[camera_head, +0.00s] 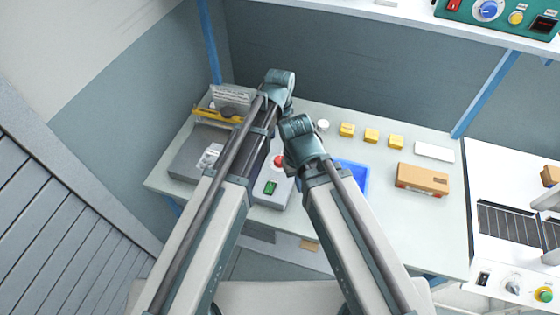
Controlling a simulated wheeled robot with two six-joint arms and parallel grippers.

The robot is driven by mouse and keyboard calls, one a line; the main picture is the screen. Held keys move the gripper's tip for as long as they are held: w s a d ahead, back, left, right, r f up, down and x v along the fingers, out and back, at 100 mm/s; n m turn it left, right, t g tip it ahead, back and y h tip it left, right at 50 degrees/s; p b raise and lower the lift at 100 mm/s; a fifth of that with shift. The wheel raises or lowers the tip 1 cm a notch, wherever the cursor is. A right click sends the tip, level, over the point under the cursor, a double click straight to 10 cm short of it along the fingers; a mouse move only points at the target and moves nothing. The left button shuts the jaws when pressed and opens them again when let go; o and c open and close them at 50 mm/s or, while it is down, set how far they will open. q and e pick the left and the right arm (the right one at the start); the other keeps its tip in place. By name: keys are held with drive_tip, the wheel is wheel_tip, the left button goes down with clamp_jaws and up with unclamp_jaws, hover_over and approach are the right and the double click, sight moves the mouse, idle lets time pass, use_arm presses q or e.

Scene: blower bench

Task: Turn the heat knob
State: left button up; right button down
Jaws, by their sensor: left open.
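A teal control unit (468,14) stands on the shelf at the top right, cut off by the frame edge. Its front has a large blue knob (488,10), a smaller yellow knob or button (516,17) and a red switch (453,4). A white unit at the lower right also has a grey knob (513,285) and a green and yellow control (545,294). I cannot read which knob is heat. My left gripper (258,150) is open, mostly hidden by my arm, over the bench's left part, far from these knobs. My right gripper is hidden behind its arm.
The bench (432,225) carries a grey box with a red button (278,161), a blue tray (353,178), several yellow blocks (371,135) and a brown box (422,179). Blue shelf posts (486,93) stand at the right. The bench's right front is clear.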

sight(280, 157)
use_arm(q)
wheel_tip(280, 157, down, 10)
drive_tip(key=b, duration=0.9)
use_arm(e)
wheel_tip(280, 157, down, 10)
drive_tip(key=shift+f, duration=0.1)
use_arm(q)
clamp_jaws()
